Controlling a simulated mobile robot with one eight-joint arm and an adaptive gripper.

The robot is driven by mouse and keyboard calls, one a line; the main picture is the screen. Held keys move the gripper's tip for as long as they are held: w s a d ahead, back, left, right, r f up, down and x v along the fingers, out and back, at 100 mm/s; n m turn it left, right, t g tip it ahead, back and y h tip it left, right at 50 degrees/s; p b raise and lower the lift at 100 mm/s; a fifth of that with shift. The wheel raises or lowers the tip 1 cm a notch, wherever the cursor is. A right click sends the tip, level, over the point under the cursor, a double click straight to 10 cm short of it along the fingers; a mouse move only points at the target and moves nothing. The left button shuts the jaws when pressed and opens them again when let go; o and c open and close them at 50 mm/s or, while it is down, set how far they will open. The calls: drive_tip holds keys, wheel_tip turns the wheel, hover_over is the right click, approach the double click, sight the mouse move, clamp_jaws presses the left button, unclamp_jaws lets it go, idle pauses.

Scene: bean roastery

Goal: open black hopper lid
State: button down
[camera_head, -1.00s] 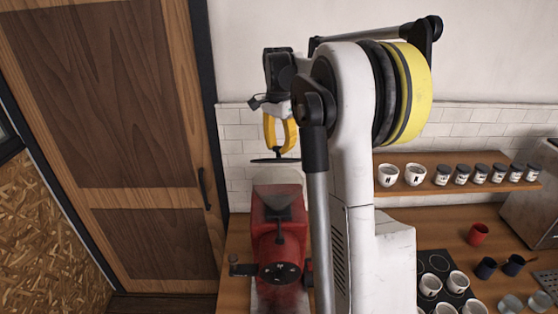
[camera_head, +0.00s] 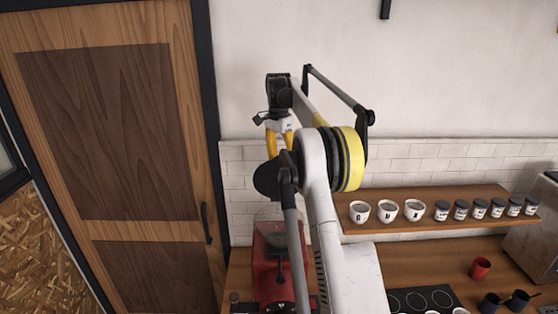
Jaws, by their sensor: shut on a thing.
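The black hopper lid (camera_head: 265,182) is a dark round disc, tilted so its face shows to the camera, partly hidden by my arm. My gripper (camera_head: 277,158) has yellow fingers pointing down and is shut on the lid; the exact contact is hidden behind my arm. The lid hangs above and apart from the red machine (camera_head: 265,290). The machine's dark see-through hopper (camera_head: 268,240) shows below the lid, with its top uncovered. My arm covers the machine's right side.
A wooden shelf (camera_head: 400,228) to the right carries several white cups (camera_head: 387,211) and dark jars (camera_head: 480,209). A black hob (camera_head: 423,299), a red mug (camera_head: 480,269) and dark mugs (camera_head: 490,302) are on the counter. A wooden door (camera_head: 110,120) stands at left.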

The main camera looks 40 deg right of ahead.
drive_tip(key=shift+w+d+f, duration=0.4)
drive_tip(key=shift+w, duration=0.3)
